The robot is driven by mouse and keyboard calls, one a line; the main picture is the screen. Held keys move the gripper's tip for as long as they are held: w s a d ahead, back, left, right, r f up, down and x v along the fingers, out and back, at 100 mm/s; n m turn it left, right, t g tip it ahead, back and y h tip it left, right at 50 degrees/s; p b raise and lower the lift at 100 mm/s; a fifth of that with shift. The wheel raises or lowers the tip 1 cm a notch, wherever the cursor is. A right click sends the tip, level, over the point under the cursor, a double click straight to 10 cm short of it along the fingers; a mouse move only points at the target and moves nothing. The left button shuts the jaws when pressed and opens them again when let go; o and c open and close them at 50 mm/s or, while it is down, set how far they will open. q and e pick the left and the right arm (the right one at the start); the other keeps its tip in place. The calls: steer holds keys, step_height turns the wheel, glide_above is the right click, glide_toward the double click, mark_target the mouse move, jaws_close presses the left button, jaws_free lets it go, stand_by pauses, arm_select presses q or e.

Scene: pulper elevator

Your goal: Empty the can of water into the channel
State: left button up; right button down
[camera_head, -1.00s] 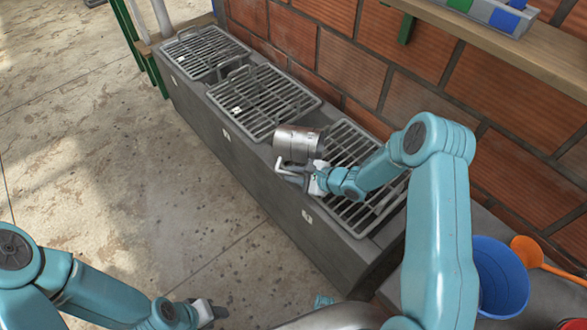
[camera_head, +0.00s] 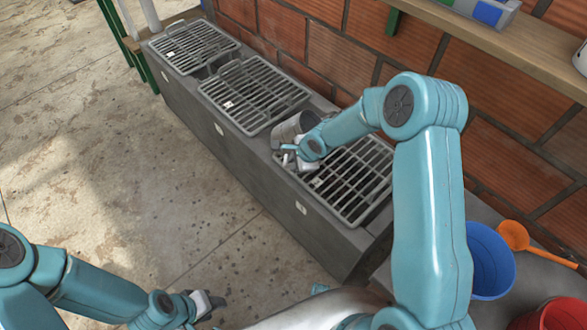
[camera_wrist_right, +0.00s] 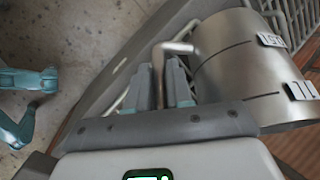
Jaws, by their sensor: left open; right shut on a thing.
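The metal can (camera_head: 291,127) is a grey cylinder held above the channel, between the middle and nearest grates. My right gripper (camera_head: 290,157) is shut on its handle, and the arm partly covers the can. In the right wrist view, the can (camera_wrist_right: 232,62) lies beside the fingers (camera_wrist_right: 160,85), which are closed around the bent metal handle (camera_wrist_right: 176,48). I cannot see water or into the can. The channel (camera_head: 250,190) is a long grey concrete trough along the brick wall, covered by metal grates. My left gripper (camera_head: 208,302) is open and empty, low at the front, away from the channel.
The nearest grate (camera_head: 350,190), middle grate (camera_head: 255,92) and far grate (camera_head: 193,45) lie on the channel. A blue bucket (camera_head: 490,262) and orange scoop (camera_head: 520,237) are at right. A wooden shelf (camera_head: 490,45) juts from the wall. The floor at left is clear.

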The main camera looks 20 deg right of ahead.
steer(key=b, duration=0.2)
steer(key=g+h+b, duration=0.1)
steer(key=b, duration=0.2)
steer(key=shift+s+d+r, duration=0.3)
steer(key=shift+r, duration=0.05)
steer(key=shift+s+d+r+g+h, duration=0.15)
steer(key=shift+d+r+g+h, duration=0.05)
steer(key=shift+r+g+h, duration=0.25)
steer(key=shift+s+d+r+g+h, duration=0.1)
steer(key=shift+d+r+g+h, duration=0.05)
steer(key=shift+r+g+h, duration=0.35)
steer(key=shift+s+d+r+h, duration=0.2)
steer(key=shift+r+h, duration=0.1)
steer(key=shift+h, duration=0.05)
arm_select(q)
step_height(320, 180, down, 3)
steer(key=p, duration=0.3)
arm_select(e)
steer(key=r+h, duration=0.1)
steer(key=d+r+g+h, duration=0.1)
steer(key=r, duration=0.1)
steer(key=s+r+g+h, duration=0.1)
steer(key=shift+d+r+n, duration=0.2)
steer(key=shift+r+n, duration=0.2)
